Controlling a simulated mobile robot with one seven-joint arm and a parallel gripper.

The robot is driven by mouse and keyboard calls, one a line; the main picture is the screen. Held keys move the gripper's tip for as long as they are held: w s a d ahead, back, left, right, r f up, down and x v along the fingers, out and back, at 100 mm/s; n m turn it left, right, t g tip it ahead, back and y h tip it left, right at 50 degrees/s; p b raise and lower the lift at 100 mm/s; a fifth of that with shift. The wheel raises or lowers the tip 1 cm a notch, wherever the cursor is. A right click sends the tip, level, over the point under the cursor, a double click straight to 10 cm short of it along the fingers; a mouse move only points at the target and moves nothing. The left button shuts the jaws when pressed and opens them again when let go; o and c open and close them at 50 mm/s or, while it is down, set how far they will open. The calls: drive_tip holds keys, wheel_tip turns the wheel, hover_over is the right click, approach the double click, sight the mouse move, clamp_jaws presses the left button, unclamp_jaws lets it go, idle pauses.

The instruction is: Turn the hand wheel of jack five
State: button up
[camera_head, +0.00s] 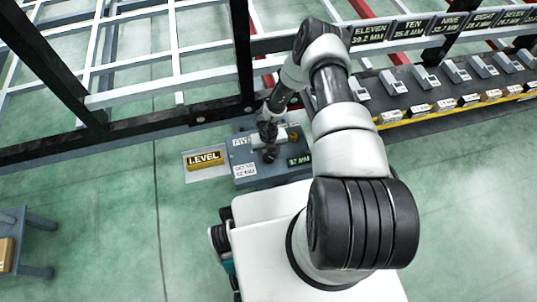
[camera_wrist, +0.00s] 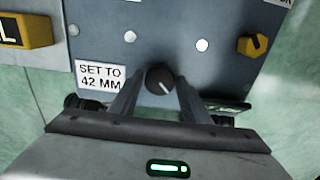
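Jack five's panel (camera_head: 244,178) is a grey box with a "FIVE" label (camera_head: 242,142) and a white "SET TO 42 MM" label (camera_wrist: 101,76). A dark readout (camera_head: 299,160) seems to read 37 MM. A round black knob with a white mark, apparently the hand wheel (camera_wrist: 160,80), is on the panel in the wrist view. My gripper (camera_wrist: 160,84) has a dark finger on each side of it. The fingers look apart, with narrow gaps beside the knob; contact is not clear. In the head view my gripper (camera_head: 269,138) is over the panel, partly hidden by my arm.
A yellow "LEVEL" block (camera_head: 205,159) lies left of the panel. Dark chassis beams (camera_head: 170,120) run behind it. Several other jack units (camera_head: 425,78) stand in a row at upper right. Green floor is open in front.

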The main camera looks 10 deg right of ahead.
sight(269, 156)
drive_tip(key=shift+o, duration=1.2)
wheel_tip(269, 156, up, 18)
drive_tip(key=p, duration=0.5)
drive_tip(key=shift+f+p, duration=0.25)
drive_tip(key=shift+p, duration=0.1)
